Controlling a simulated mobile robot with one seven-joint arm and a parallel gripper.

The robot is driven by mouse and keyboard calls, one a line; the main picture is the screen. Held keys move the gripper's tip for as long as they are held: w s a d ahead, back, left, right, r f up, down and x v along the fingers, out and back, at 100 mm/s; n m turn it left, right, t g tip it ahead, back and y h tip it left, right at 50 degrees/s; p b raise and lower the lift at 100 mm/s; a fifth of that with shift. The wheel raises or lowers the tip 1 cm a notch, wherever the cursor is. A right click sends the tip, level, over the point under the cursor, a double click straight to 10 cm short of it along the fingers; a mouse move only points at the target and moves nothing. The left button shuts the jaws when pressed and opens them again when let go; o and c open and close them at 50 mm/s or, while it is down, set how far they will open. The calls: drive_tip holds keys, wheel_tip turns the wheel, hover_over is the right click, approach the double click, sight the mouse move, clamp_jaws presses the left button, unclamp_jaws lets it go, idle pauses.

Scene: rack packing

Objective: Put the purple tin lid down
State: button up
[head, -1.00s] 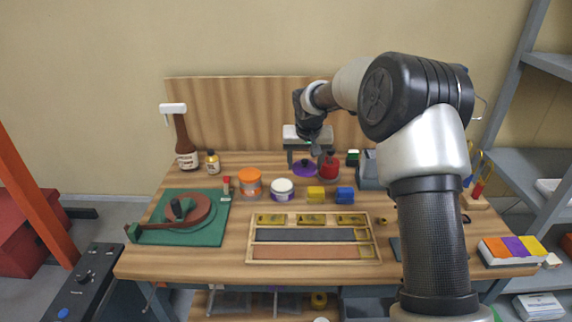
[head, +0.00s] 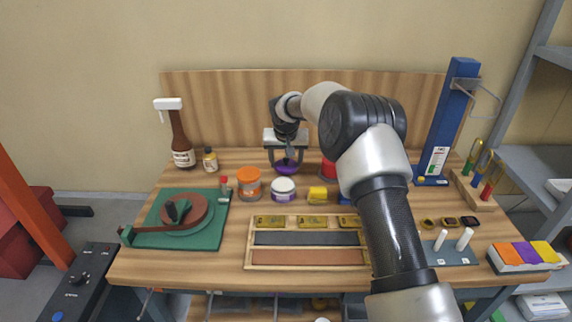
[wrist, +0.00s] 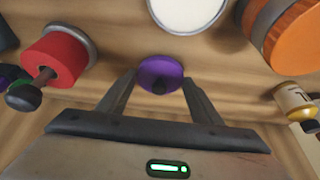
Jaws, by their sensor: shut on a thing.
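The purple tin lid (head: 286,170) is a round disc with a dark knob, behind the tins in the head view. My gripper (head: 286,162) points down and is shut on the lid. In the wrist view the lid (wrist: 160,72) shows between the two fingertips of my gripper (wrist: 158,80), knob toward the camera. I cannot tell whether its underside touches the table or hangs just above it. A white-topped tin with a purple band (head: 283,188) stands in front of the lid, apart from it.
An orange tin (head: 248,182) stands left of the white-topped tin. A red container (head: 328,168), partly hidden by my arm, stands right of the lid. A brown bottle (head: 182,145) and a small yellow bottle (head: 210,160) stand at the back left. A wooden tray (head: 248,250) lies in front.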

drive_tip(key=shift+f, duration=0.6)
drive_tip(key=shift+f, duration=0.2)
drive_tip(key=o, duration=1)
